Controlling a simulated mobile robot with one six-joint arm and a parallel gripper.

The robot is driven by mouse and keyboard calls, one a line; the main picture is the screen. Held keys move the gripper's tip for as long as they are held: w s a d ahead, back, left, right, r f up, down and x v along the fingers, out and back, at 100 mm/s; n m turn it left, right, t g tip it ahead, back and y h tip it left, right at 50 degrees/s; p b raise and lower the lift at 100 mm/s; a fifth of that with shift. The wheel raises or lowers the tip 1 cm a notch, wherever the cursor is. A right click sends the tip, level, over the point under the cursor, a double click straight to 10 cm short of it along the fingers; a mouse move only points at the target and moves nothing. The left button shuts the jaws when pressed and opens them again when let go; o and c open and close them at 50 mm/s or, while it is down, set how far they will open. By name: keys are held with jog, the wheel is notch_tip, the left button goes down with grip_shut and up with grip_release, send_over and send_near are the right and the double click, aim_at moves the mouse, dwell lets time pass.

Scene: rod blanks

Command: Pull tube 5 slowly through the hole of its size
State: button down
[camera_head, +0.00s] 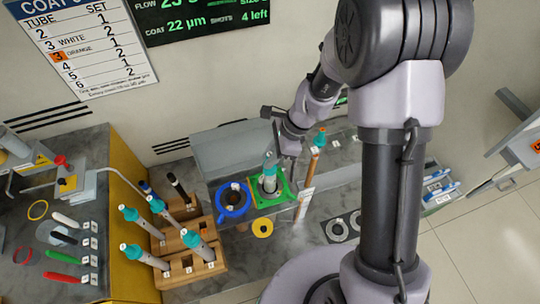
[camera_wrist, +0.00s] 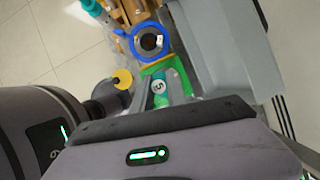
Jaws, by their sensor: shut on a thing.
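Tube 5, a grey tube with a teal cap (camera_head: 269,158), stands upright at the green square plate (camera_head: 286,194); its lower end is hidden there. In the wrist view its numbered top (camera_wrist: 158,87) shows between the fingers of my gripper (camera_wrist: 168,98). In the head view my gripper (camera_head: 279,150) comes down beside the cap and is shut on the tube. The blue ring (camera_head: 220,210) with a dark hole is just left of the green plate, and it also shows in the wrist view (camera_wrist: 136,34).
Several teal-capped tubes stand in a wooden rack (camera_head: 195,262) at lower left. A grey box (camera_head: 225,147) is behind.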

notch_tip(320, 180, down, 9)
jog(key=b, duration=0.7)
jog(key=shift+r+b, duration=0.15)
jog(key=shift+b, duration=0.15)
dwell(0.3)
notch_tip(320, 180, up, 11)
jog(key=p, duration=0.9)
dwell(0.3)
notch_tip(320, 180, up, 11)
jog(key=p, duration=0.9)
